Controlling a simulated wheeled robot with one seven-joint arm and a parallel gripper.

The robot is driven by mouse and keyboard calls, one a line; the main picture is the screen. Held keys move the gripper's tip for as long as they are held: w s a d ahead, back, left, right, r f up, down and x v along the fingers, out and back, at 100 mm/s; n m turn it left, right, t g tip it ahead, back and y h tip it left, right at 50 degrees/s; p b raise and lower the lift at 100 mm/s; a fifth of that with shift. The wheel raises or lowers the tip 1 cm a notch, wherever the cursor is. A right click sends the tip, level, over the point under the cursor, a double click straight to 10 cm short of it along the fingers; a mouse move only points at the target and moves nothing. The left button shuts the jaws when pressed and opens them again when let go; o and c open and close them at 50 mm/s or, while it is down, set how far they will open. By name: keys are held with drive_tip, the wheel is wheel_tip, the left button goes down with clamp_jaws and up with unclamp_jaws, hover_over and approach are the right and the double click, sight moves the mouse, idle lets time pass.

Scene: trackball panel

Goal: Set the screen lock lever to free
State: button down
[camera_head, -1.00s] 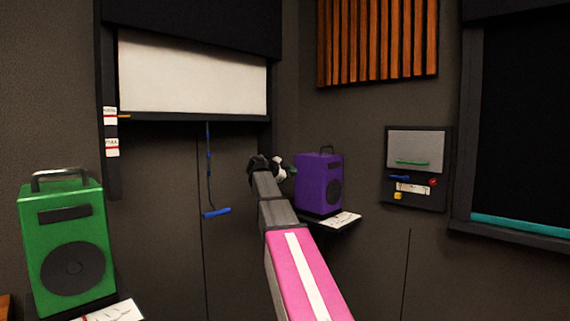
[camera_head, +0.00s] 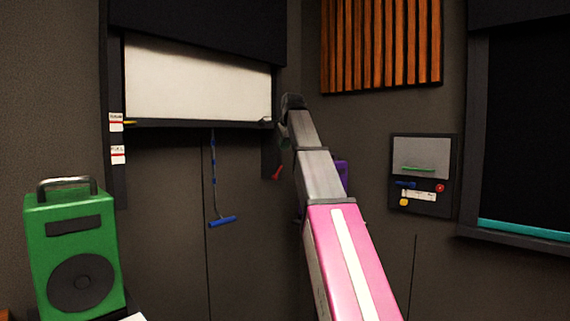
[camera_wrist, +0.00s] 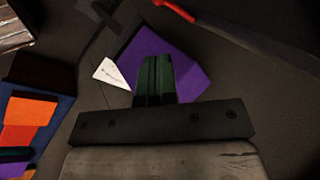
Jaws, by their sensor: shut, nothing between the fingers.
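A red lever (camera_head: 278,172) slants on a dark plate (camera_head: 268,158) at the lower right of the screen frame; I take it for the lock lever. In the wrist view the red lever (camera_wrist: 174,9) crosses the top edge, cut off by the frame. The white screen (camera_head: 195,82) is partly lowered. My gripper (camera_head: 283,137) is near the screen's lower right corner, above the lever and small in the head view. Its green fingers (camera_wrist: 154,78) are shut and empty in the wrist view, apart from the lever. No free or locked marking is readable.
A blue pull handle (camera_head: 222,222) hangs on a cord below the screen. A purple speaker (camera_head: 342,174) is mostly behind my arm. A green speaker (camera_head: 75,250) stands at left. A small wall panel (camera_head: 421,157) with coloured controls is at right.

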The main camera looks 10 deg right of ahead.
sight(279, 170)
drive_tip(key=shift+w+r+x, duration=0.1)
drive_tip(key=shift+w+x, duration=0.05)
drive_tip(key=shift+x, duration=2.1)
drive_tip(key=shift+w+r+x, duration=0.1)
drive_tip(key=shift+w+x, duration=0.1)
drive_tip(key=shift+x, duration=2.05)
drive_tip(key=shift+w+r+x, duration=0.15)
drive_tip(key=shift+x, duration=2.1)
drive_tip(key=shift+a, duration=0.1)
drive_tip(key=shift+f+t+h, duration=0.3)
drive_tip(key=f+t+h, duration=0.1)
drive_tip(key=d+n+t+h, duration=0.1)
drive_tip(key=h, duration=0.1)
drive_tip(key=w+f+n+t+h, duration=0.1)
drive_tip(key=t, duration=0.1)
drive_tip(key=shift+d+f, duration=0.2)
drive_tip(key=shift+f, duration=0.15)
drive_tip(key=shift+w, duration=0.1)
drive_tip(key=shift+r, duration=0.15)
